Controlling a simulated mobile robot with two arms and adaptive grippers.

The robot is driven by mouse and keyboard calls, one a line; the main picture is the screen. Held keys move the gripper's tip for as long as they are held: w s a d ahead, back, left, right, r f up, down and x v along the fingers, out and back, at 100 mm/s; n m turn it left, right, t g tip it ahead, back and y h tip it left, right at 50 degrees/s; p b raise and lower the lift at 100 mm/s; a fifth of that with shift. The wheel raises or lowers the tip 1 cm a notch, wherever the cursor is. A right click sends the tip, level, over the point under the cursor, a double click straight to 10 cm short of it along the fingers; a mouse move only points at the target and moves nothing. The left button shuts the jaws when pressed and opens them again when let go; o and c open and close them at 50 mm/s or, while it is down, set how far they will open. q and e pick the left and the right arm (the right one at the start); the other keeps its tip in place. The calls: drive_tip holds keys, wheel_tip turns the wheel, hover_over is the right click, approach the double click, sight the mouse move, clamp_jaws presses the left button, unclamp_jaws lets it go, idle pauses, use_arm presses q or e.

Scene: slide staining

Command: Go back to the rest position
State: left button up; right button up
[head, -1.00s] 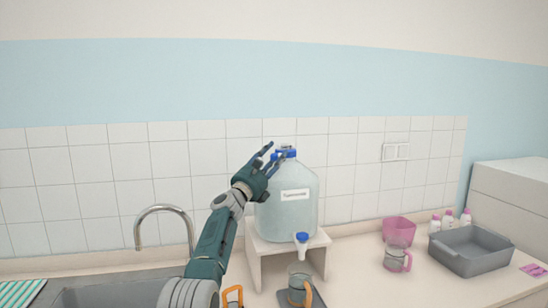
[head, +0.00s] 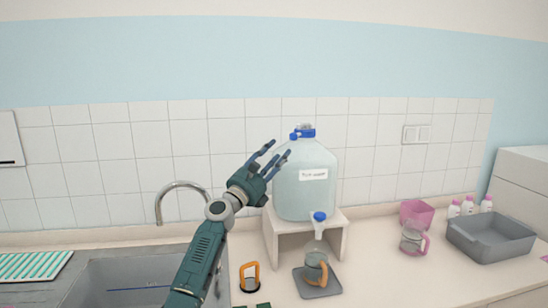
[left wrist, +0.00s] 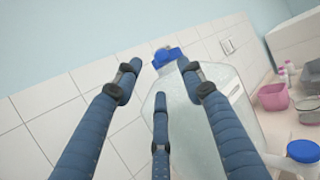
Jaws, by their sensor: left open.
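My left gripper (head: 270,160) is raised in front of the tiled wall, just left of the big water bottle (head: 306,195) in the head view. Its fingers are spread open and hold nothing. In the left wrist view the open fingers (left wrist: 160,90) point up toward the bottle's blue cap (left wrist: 168,57). The bottle stands upright on a white stand (head: 287,226), with a blue-topped tap (head: 319,217) at its front.
The sink (head: 130,285) and faucet (head: 178,184) are at left. A jug with a pink handle (head: 411,240), a pink beaker (head: 416,213) and a grey basin (head: 490,239) are at right.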

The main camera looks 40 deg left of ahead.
use_arm(q)
drive_tip(key=shift+s+f, duration=0.15)
drive_tip(key=shift+s, duration=0.3)
